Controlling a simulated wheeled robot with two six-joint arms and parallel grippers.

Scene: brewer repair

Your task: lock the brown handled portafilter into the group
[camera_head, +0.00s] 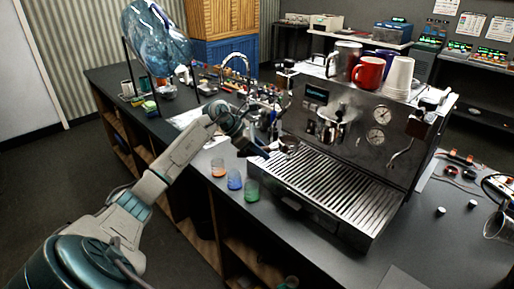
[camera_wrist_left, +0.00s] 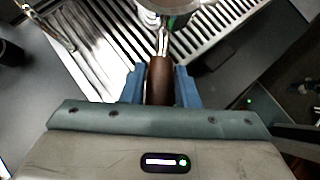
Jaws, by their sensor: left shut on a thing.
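My left gripper (camera_head: 257,152) reaches in from the left to the front left of the espresso machine (camera_head: 345,135). In the left wrist view my left gripper (camera_wrist_left: 160,88) is shut on the brown handle of the portafilter (camera_wrist_left: 159,78). The portafilter's metal neck and basket extend away from the jaws, over the drip tray (camera_wrist_left: 205,30). In the head view the portafilter (camera_head: 288,145) is small and dark, above the left end of the drip tray grate (camera_head: 335,195). The group (camera_head: 330,125) is on the machine's front, up and right of the portafilter, apart from it. My right gripper is not in view.
Orange, blue and green cups (camera_head: 235,180) stand on the counter left of the machine. A red mug (camera_head: 369,72) and stacked white cups (camera_head: 399,76) sit on top. A steam wand (camera_head: 402,155) hangs at the right. Small bottles clutter the counter behind my gripper.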

